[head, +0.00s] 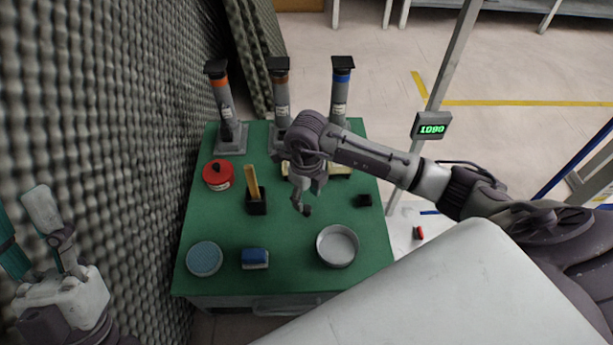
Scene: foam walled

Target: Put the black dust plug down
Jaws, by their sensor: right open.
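My right gripper (302,208) hangs over the middle of the green table, pointing down. It is open, and I make out nothing held between its dark fingertips. A small black piece (363,200) lies on the table to the right of the gripper, clear of it. It looks like the black dust plug, but it is too small to be sure.
The green table (222,275) carries three capped columns (227,110) at the back, a red tin (218,175), a black holder (256,203) with a wooden handle, a blue round pad (204,259), a blue block (255,258) and a metal dish (337,246). Foam wall (130,120) stands left.

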